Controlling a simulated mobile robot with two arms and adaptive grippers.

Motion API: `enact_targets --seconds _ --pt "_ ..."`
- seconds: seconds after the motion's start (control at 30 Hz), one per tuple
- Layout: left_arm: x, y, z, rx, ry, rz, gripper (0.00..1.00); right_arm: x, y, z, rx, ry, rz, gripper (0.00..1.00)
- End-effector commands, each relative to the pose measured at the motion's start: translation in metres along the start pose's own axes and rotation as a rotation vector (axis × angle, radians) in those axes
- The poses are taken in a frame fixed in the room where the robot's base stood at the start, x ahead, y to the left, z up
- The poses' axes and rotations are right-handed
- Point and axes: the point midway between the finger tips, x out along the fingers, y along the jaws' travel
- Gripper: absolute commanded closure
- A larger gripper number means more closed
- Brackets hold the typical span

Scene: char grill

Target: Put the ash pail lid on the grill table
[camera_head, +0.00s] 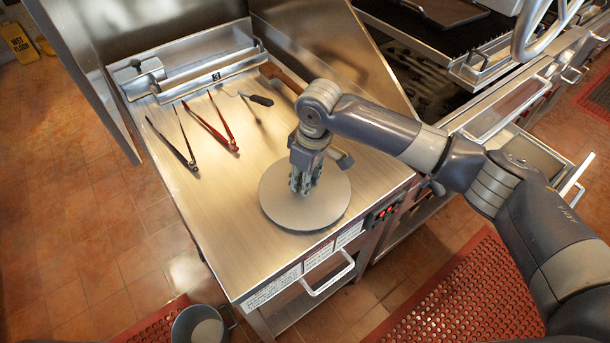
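The ash pail lid (332,207) is a flat grey disc over the front right part of the steel grill table (225,223). My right gripper (303,190) points straight down at the middle of the lid, with its fingers close together there. It looks shut on the lid's handle, which the fingers hide. The lid lies level, on the table top or very slightly above it; I cannot tell which. A grey pail (198,326) stands on the floor at the bottom left, partly cut off by the frame. My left gripper is not in view.
Black tongs (173,143), red tongs (212,130) and a black-handled tool (257,99) lie on the table's back half. A steel rail fixture (190,75) runs along the back. The grill (430,80) stands to the right. The table's front left is clear.

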Motion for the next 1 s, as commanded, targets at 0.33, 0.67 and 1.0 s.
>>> enact_targets --seconds 0.33,0.67,1.0 --pt "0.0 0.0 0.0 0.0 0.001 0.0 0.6 0.003 0.0 0.0 0.0 0.0 -0.001 0.56" --pt "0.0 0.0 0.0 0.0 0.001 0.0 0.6 0.002 0.0 0.0 0.0 0.0 0.0 0.55" --pt "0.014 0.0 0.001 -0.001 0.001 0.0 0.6 -0.044 0.001 -0.001 0.0 0.004 0.002 0.55"
